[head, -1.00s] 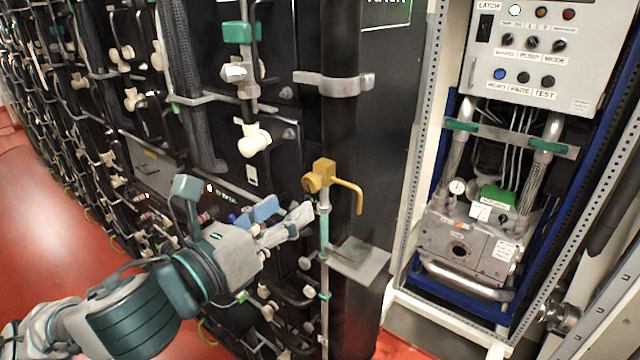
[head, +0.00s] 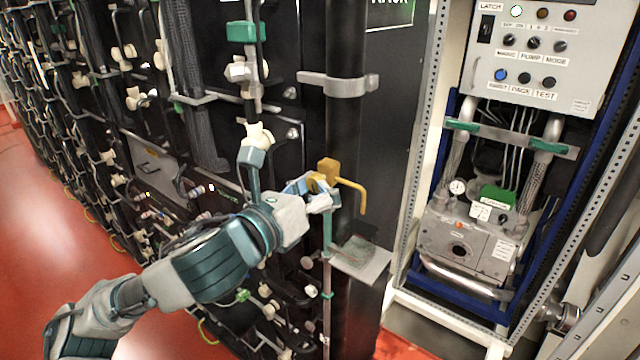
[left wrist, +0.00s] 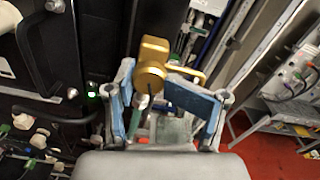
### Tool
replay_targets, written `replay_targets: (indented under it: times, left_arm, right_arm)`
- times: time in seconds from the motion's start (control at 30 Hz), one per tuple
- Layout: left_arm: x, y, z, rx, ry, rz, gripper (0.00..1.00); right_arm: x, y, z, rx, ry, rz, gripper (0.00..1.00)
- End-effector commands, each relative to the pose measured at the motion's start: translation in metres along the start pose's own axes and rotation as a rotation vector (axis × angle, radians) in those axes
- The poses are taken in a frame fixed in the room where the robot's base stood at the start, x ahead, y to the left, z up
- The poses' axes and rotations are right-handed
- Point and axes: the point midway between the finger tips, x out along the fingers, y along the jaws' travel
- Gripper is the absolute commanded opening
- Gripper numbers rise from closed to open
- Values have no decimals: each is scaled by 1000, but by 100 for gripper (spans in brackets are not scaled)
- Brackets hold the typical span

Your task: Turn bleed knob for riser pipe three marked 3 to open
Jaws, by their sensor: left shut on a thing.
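A yellow brass bleed valve (head: 330,170) with a hooked spout (head: 352,186) stands in front of the large black riser pipe. Its bleed knob (head: 316,184) is on the left side, partly hidden by my left gripper (head: 310,190), which is shut on it. In the left wrist view, the brass valve body (left wrist: 153,62) shows just beyond and between the blue-padded fingers of my left gripper (left wrist: 168,105). The number 3 marking cannot be read. My right gripper is not in view.
A grey bracket plate (head: 362,262) sticks out below the valve. Black battery racks with white fittings (head: 257,135) fill the left. A pump cabinet with a control panel (head: 535,50) stands at the right. Red floor (head: 75,220) is clear at the left.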

Motion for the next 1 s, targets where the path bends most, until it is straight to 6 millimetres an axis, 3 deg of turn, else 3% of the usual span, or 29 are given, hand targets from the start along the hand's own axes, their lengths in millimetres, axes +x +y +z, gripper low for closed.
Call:
replay_targets:
  times: [0.1,0.17,0.3,0.33,0.47,0.67,0.77,1.0]
  left_arm:
    - [-2,6,2,-4,-3,7,16]
    - [-3,6,2,-4,-3,8,0]
    - [-2,3,2,-2,-3,4,0]
    - [-2,2,2,-1,-3,4,25]
    - [-1,-1,1,1,-2,3,57]
    - [2,-4,0,2,1,3,58]
    - [2,-7,0,5,0,3,58]
    - [-16,-4,3,4,-4,3,58]
  right_arm:
    - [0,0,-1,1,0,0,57]
    - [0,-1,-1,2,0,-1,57]
    - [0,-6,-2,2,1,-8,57]
    - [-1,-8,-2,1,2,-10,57]
    - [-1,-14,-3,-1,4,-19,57]
    - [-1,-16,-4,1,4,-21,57]
    - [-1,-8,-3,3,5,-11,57]
    - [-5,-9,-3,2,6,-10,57]
